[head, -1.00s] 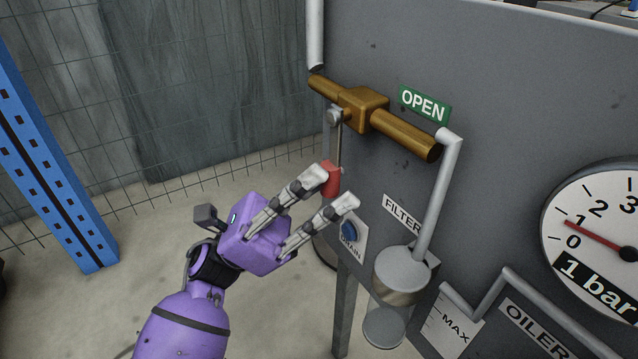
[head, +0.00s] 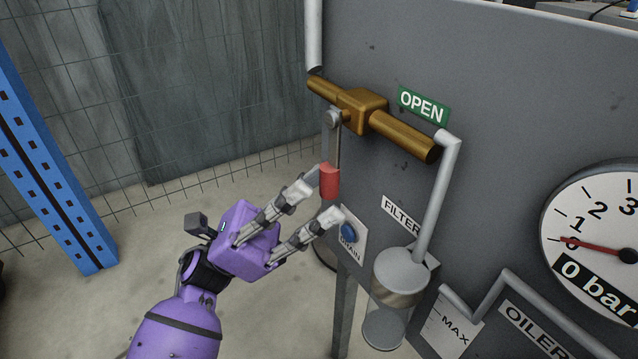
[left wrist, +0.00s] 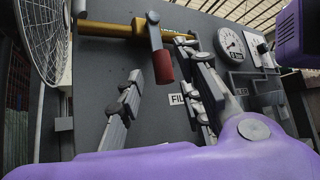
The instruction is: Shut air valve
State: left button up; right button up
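The air valve is a brass body (head: 362,108) on a brass pipe at the upper left of the grey panel. Its lever hangs straight down and ends in a red handle (head: 329,182). The handle also shows in the left wrist view (left wrist: 163,67). A green OPEN sign (head: 423,105) sits right of the valve body. My left gripper (head: 316,203) is open and empty, its fingers spread just below and left of the red handle, with a small gap. The pressure gauge (head: 600,215) reads 0 bar. My right gripper is not in view.
The grey panel (head: 500,100) carries a filter bowl (head: 402,275), a blue drain button (head: 348,232) and an oiler label below the valve. A blue rack post (head: 50,165) stands at the left.

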pick_arm(q)
jog(key=v, duration=0.9)
jog(key=shift+a+f, duration=0.2)
jog(key=shift+a, duration=0.15)
